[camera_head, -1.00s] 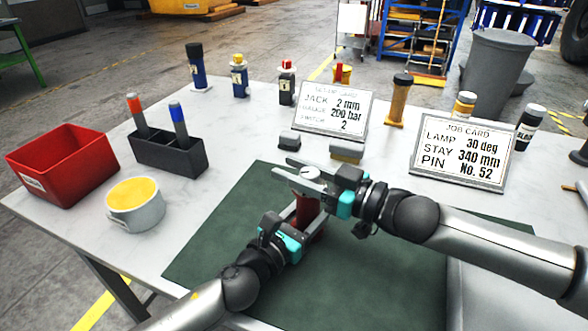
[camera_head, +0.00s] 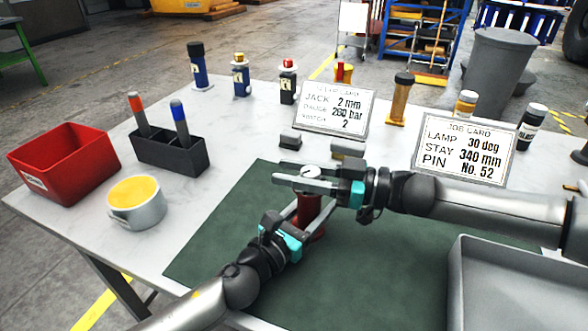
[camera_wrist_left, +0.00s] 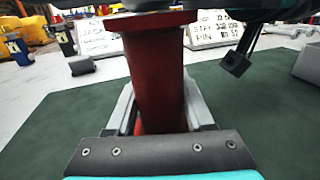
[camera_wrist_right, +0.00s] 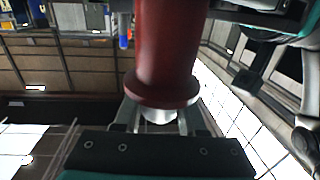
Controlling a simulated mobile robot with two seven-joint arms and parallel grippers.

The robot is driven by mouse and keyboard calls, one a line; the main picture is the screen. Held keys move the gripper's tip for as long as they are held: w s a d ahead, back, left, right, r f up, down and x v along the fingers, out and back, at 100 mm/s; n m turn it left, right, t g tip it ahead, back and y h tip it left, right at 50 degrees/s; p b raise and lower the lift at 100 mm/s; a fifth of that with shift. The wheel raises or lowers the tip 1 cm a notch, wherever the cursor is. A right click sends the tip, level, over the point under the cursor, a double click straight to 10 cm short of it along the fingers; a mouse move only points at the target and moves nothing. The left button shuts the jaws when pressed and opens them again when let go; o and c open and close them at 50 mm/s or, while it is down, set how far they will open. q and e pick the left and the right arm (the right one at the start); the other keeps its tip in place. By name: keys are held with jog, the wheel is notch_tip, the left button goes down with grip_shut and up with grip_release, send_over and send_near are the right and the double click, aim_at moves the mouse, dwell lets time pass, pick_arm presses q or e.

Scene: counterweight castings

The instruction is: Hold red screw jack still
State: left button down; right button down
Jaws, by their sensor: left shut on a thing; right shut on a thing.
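The red screw jack (camera_head: 308,209) stands upright on the green mat, with a pale round head (camera_head: 311,171) on top. My left gripper (camera_head: 312,215) is shut on the jack's red body from the front left. The left wrist view shows the body (camera_wrist_left: 156,75) between its fingers, below a wider flange. My right gripper (camera_head: 284,175) has its fingers level around the pale head and is shut on it. The right wrist view, upside down, shows the red body (camera_wrist_right: 168,45), its flange and the pale head (camera_wrist_right: 160,115) between the fingers. The fingers partly hide the jack.
The green mat (camera_head: 230,235) is clear left of the jack. A grey tray (camera_head: 458,290) lies at lower right. A yellow-topped cup (camera_head: 135,212) and red bin (camera_head: 35,180) stand left.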

jog(key=shift+s+n+g+h, duration=0.25)
jog(key=shift+n+g, duration=0.95)
jog(key=shift+g, duration=0.65)
jog(key=shift+s+n+g+h, duration=0.15)
jog(key=shift+s+n+g, duration=0.15)
jog(key=shift+n+g, duration=1.25)
jog(key=shift+s+n+g+h, duration=0.25)
jog(key=shift+n+g, duration=0.6)
jog(key=shift+g, duration=1.35)
jog(key=shift+s+d+n+g, duration=0.1)
jog(key=shift+s+n+g, duration=0.1)
jog(key=shift+n+g, duration=0.15)
jog(key=shift+c, duration=2.3)
grip_release()
notch_tip(320, 180, up, 10)
pick_arm(q)
jog(key=shift+c, duration=1)
grip_release()
